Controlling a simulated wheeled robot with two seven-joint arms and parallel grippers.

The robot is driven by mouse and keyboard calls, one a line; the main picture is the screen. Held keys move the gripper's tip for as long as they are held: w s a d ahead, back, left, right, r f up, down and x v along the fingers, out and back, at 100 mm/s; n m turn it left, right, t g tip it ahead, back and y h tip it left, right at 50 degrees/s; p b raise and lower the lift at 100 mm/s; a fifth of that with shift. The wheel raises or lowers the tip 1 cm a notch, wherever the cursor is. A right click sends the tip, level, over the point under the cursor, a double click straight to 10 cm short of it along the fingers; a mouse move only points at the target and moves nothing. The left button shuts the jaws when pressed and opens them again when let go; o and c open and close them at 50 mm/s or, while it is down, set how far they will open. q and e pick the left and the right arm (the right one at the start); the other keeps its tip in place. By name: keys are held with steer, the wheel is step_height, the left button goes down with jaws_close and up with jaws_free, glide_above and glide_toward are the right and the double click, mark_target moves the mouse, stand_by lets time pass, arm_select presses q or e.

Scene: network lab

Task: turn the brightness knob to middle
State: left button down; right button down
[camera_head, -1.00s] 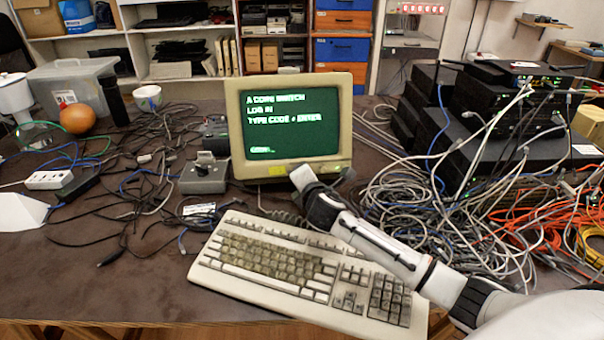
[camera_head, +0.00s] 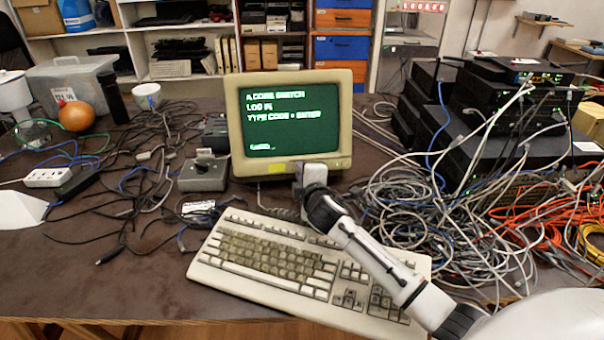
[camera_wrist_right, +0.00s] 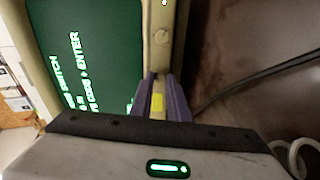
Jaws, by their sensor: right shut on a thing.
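The old beige monitor (camera_head: 232,130) stands at the back middle of the table with a lit green screen. A second round slotted knob (camera_wrist_right: 161,37) sits free farther along the bezel. A yellow label (camera_wrist_right: 158,104) shows between the fingers. My left gripper is not in view.
A beige keyboard (camera_head: 262,262) lies below my right arm. Tangled grey cables (camera_head: 420,215) and stacked black network devices (camera_head: 500,130) fill the right side. A grey switch box (camera_head: 203,175) stands left of the monitor. The table's front left is clear.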

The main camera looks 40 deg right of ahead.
steer(key=shift+f, duration=0.1)
stand_by(0.3)
steer(key=c, duration=1.7)
jaws_free()
steer(key=p+v, duration=0.1)
steer(key=v, duration=0.9)
steer(key=shift+s, duration=0.2)
